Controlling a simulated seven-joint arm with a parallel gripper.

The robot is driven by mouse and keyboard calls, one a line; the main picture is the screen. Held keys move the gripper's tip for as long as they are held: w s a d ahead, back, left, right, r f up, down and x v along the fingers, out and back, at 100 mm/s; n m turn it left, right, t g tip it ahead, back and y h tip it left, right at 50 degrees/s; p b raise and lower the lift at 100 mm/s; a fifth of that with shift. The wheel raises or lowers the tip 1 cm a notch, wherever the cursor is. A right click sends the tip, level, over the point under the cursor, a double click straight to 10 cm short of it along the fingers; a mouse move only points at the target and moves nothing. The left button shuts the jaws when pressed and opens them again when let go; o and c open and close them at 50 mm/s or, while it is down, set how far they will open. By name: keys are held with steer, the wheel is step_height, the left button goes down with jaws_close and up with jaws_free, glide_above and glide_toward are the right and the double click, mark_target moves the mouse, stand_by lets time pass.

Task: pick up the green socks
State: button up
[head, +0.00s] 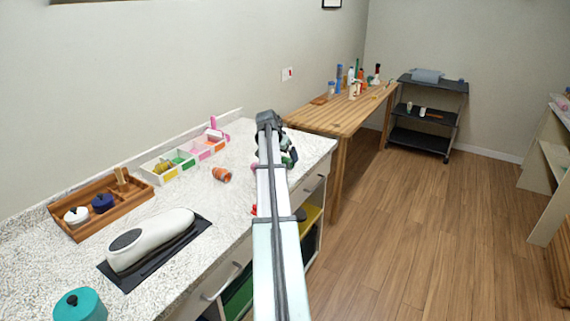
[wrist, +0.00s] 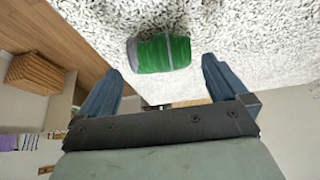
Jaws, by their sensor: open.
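The green socks (wrist: 164,53) show in the wrist view as a rolled bundle with a grey band at the left end, lying on the speckled white countertop. My gripper (wrist: 161,68) is open in that view, with one blue-grey finger to each side of the bundle's lower edge. The fingers look apart from the socks, and nothing is held. In the head view my arm reaches over the counter and hides much of the area around the gripper. A small dark green patch shows there beside the arm, but I cannot tell whether it is the socks.
On the counter (head: 190,217) are an orange rolled item (head: 222,174), a divided box (head: 168,166), a wooden tray (head: 125,187), a white shoe-like object (head: 150,240) and a teal jar (head: 80,304). A wooden table (head: 335,114) and dark cart (head: 423,125) stand beyond.

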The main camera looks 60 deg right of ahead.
mark_target(285, 158)
steer(key=shift+x, duration=1.95)
steer(key=c, duration=0.9)
